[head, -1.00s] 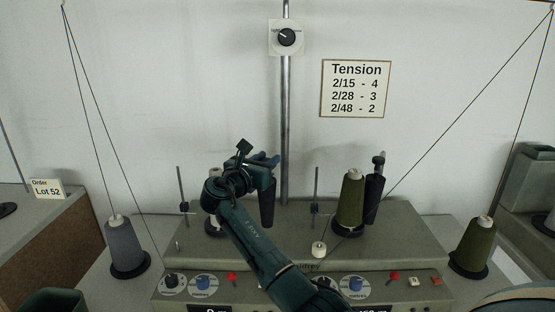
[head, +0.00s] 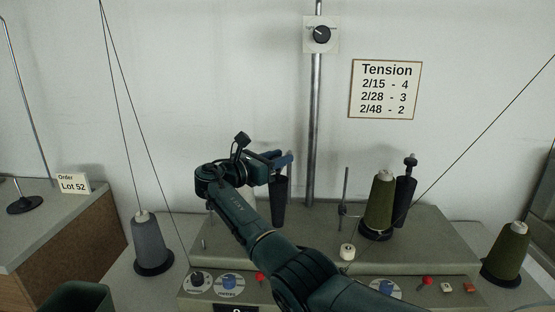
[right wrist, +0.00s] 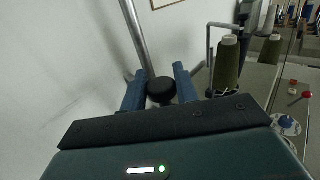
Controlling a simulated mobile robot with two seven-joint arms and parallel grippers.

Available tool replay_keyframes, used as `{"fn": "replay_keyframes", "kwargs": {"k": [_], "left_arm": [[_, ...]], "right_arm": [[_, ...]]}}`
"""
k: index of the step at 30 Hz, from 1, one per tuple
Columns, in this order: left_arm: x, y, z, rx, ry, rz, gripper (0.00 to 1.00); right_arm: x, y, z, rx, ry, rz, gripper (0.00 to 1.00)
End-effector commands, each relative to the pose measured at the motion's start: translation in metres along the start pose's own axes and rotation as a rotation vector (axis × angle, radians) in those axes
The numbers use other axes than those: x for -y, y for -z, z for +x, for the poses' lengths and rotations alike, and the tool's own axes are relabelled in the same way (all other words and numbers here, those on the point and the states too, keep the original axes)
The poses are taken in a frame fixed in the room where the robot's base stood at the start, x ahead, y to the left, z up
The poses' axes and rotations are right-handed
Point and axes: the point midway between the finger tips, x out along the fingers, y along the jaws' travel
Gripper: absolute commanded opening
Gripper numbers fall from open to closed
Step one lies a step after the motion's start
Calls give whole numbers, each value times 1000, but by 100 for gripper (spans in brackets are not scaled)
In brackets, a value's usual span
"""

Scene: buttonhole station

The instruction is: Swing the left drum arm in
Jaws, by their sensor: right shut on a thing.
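The left drum arm's dark drum (head: 279,202) hangs upright at the back of the machine, right of a pale cone (head: 247,203) mostly hidden behind my right arm. My right gripper (head: 280,161) is at the drum's top, its blue fingers shut there. In the right wrist view a round black knob (right wrist: 161,90) sits between the two fingers (right wrist: 160,85). The drum arm's bar and pivot are hidden by my arm. On the right side, a matching dark drum (head: 404,203) stands close beside an olive cone (head: 379,203). My left gripper is not in view.
A metal post (head: 314,130) rises behind, right of the gripper. A thin guide rod (head: 345,190) and a white knob (head: 347,252) stand on the machine top (head: 430,235). Grey (head: 149,245) and olive (head: 507,252) cones flank the machine.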

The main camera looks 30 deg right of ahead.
Motion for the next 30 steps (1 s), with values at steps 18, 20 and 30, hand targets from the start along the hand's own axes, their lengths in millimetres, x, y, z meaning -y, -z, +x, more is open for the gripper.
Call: {"fn": "replay_keyframes", "kwargs": {"k": [18,20,30], "left_arm": [[0,-4,1,8,6,-14,36],[0,-4,1,8,6,-14,36],[0,-8,4,5,3,-21,36]], "right_arm": [[1,1,1,-3,2,-1,50],[0,1,0,-3,1,-1,50],[-1,3,-48,-4,-4,-1,50]]}}
